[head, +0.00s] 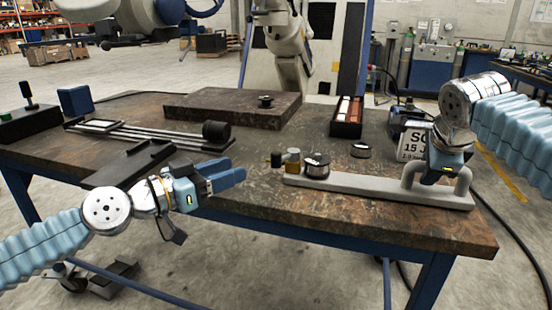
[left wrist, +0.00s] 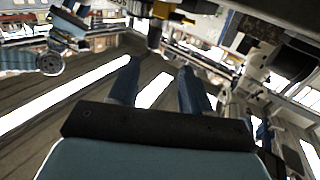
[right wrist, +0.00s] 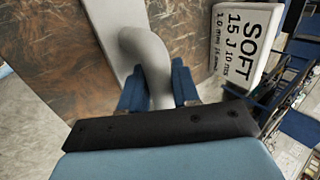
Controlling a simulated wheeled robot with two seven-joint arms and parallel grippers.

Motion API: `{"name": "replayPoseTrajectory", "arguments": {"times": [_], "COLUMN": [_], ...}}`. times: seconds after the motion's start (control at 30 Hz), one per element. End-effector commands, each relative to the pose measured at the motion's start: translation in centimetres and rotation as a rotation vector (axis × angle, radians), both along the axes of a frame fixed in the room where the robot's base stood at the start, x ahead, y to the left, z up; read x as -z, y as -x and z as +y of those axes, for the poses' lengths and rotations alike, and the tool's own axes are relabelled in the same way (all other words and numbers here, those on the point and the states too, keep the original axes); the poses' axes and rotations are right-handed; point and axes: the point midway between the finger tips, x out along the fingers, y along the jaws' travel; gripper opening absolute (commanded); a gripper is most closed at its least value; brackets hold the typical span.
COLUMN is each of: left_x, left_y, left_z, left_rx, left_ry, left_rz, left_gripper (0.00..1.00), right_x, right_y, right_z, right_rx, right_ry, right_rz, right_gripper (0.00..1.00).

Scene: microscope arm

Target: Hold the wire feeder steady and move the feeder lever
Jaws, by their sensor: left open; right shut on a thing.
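A long grey base with an arched handle, seemingly the wire feeder (head: 385,184), lies along the table's front right. At its left end are a dark round spool-like part (head: 316,165), a brass cylinder (head: 293,157) and a dark knob (head: 276,159); I cannot tell which is the lever. My right gripper (head: 447,168) is shut on the grey handle, which shows between its fingers in the right wrist view (right wrist: 148,55). My left gripper (head: 232,178) is open and empty at the table's front edge, left of the feeder and apart from it.
A white box marked SOFT (head: 414,140) stands behind the handle. A red-and-black tray (head: 347,117), a small dark disc (head: 361,150) and a dark slab (head: 232,108) lie further back. A rail fixture (head: 150,133) is at left. The table middle (head: 275,138) is clear.

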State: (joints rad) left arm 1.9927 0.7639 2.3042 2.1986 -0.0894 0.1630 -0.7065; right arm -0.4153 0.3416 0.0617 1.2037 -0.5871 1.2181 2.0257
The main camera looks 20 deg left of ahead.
Motion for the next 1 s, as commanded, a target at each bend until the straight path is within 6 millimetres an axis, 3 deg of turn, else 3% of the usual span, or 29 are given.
{"name": "replayPoseTrajectory", "arguments": {"times": [0.17,0.6,0.8,1.0], "left_x": [0.2,0.2,0.2,0.2], "left_y": [0.3,-6.7,-8.3,-8.7], "left_z": [-1.1,-6.3,-7.3,-7.5], "left_rx": [0.034,0.033,0.030,0.027], "left_ry": [-0.027,-0.029,-0.027,-0.027], "left_rz": [-0.018,-0.021,-0.019,-0.019], "left_gripper": [0.48,0.48,0.48,0.48], "right_x": [-0.2,-0.2,-0.2,-0.2], "right_y": [0.0,0.0,0.0,0.0], "right_z": [0.0,0.0,0.0,0.0], "right_rx": [0.000,0.001,0.001,0.001], "right_ry": [-0.004,-0.003,-0.003,-0.003], "right_rz": [-0.005,-0.005,-0.004,-0.004], "right_gripper": [0.00,0.00,0.00,0.00]}}
